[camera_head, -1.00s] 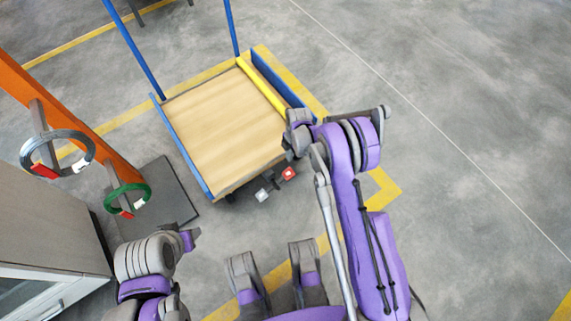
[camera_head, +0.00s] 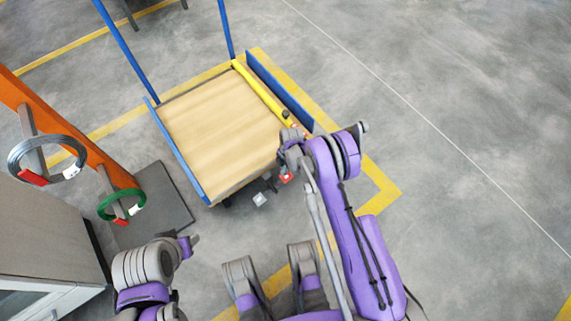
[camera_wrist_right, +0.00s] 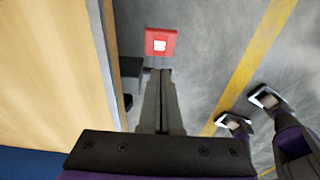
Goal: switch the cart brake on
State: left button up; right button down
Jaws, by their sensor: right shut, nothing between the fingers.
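The cart (camera_head: 215,130) has a wooden deck and blue rails, and stands ahead of me. At its near right corner, low down, is a red brake pedal (camera_head: 286,177) with a pale pedal (camera_head: 260,199) beside it. My right gripper (camera_head: 289,165) is at that corner, above the red pedal, and partly hides it. In the right wrist view the red pedal (camera_wrist_right: 160,43) with a white label lies just beyond the tips of my right gripper (camera_wrist_right: 159,74), which is shut and empty. I cannot tell whether they touch.
An orange post (camera_head: 75,130) on a dark base plate (camera_head: 165,205) carries a grey coil (camera_head: 47,137) and a green coil (camera_head: 122,191) at the left. A grey cabinet (camera_head: 45,235) stands at the lower left. The floor to the right is clear.

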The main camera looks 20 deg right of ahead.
aim_at(286, 178)
jog(key=f, duration=0.2)
jog(key=d+f+b, duration=0.1)
jog(key=f, duration=0.2)
jog(key=shift+w+d, duration=0.1)
jog(key=shift+w, duration=0.1)
pick_arm(q)
jog(key=shift+w+f, duration=0.1)
jog(key=shift+f, duration=0.45)
jog(key=shift+w, duration=0.15)
pick_arm(e)
jog(key=shift+s, duration=0.1)
